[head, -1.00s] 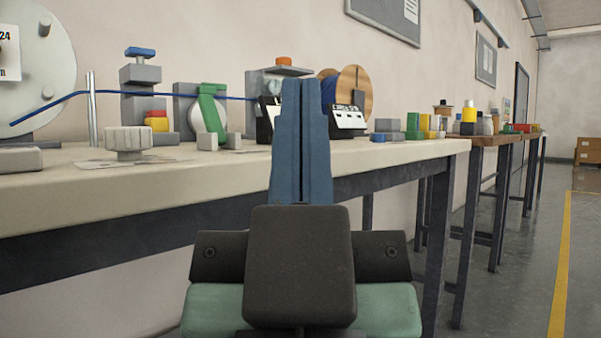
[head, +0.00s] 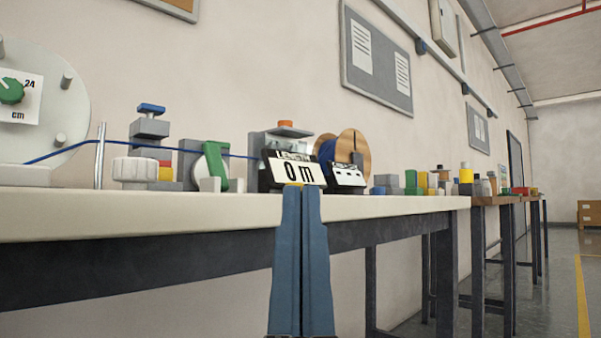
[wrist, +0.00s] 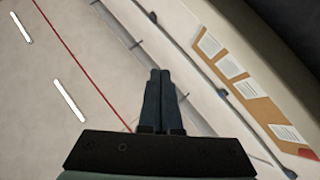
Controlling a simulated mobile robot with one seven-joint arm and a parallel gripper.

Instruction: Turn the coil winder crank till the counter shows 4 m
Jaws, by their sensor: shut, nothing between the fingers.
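The coil winder (head: 55,95) is a large pale disc at the far left of the head view, cut off by the frame edge. A green knob (head: 11,91) sits on its white plate, marked 24 and cm. I cannot make out a crank handle for certain. The length counter (head: 294,169) stands on the bench and reads 0 m. A blue cable (head: 115,141) runs from the disc across to the counter area. My gripper (head: 302,187) is shut and empty, pointing up in front of the bench, below the counter in the picture. It also shows in the wrist view (wrist: 160,72).
The bench (head: 150,205) has a pale top with its edge just behind my gripper. A metal post (head: 99,155), a white knob (head: 135,170), a green lever (head: 215,163) and a wooden spool (head: 353,150) stand on it. The floor at right is open.

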